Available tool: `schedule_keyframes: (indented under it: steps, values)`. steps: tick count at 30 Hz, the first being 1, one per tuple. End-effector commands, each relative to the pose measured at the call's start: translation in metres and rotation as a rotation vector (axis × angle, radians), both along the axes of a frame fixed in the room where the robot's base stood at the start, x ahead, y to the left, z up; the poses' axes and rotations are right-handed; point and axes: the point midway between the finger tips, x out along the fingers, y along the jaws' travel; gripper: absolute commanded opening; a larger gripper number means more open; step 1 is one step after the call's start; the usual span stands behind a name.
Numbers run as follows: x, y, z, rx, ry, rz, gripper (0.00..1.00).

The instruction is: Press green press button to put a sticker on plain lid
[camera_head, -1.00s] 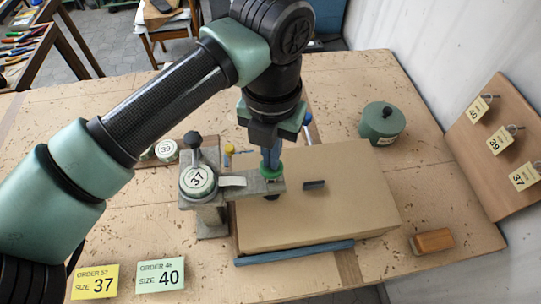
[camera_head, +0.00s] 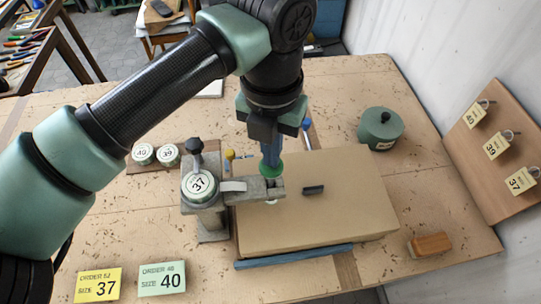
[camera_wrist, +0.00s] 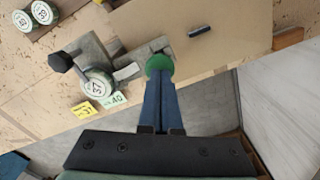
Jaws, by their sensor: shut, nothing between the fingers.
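The green press button (camera_head: 271,171) tops the press head at the end of the sticker press (camera_head: 212,222) arm. A disc marked 37 (camera_head: 199,185) sits on the press. The plain brown lid (camera_head: 340,220), a box top with a small dark bar on it, lies under the press head. A small pale patch (camera_head: 271,202) shows on the lid just below the head. My gripper (camera_head: 271,157) is shut and empty, pointing down with its blue fingertips at the button. In the wrist view the fingers (camera_wrist: 160,85) end at the green button (camera_wrist: 160,63) and partly cover it; contact is unclear.
Discs 40 (camera_head: 143,153) and 39 (camera_head: 168,154) sit on a board behind the press. Order cards, yellow 37 (camera_head: 98,286) and green 40 (camera_head: 162,280), lie front left. A green pot (camera_head: 381,126) and a brush (camera_head: 430,244) stand right. A tag board (camera_head: 490,190) leans at the wall.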

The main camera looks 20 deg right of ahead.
Motion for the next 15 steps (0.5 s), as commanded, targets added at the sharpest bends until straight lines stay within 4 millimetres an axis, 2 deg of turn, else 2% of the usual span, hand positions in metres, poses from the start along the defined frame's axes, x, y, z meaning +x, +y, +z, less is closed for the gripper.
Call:
schedule_keyframes:
  steps: [1, 15]
  values:
    - [0.001, 0.0, 0.007, 0.001, -0.002, 0.0, 0.0]
    - [0.001, 0.0, 0.044, -0.001, -0.002, 0.001, 0.0]
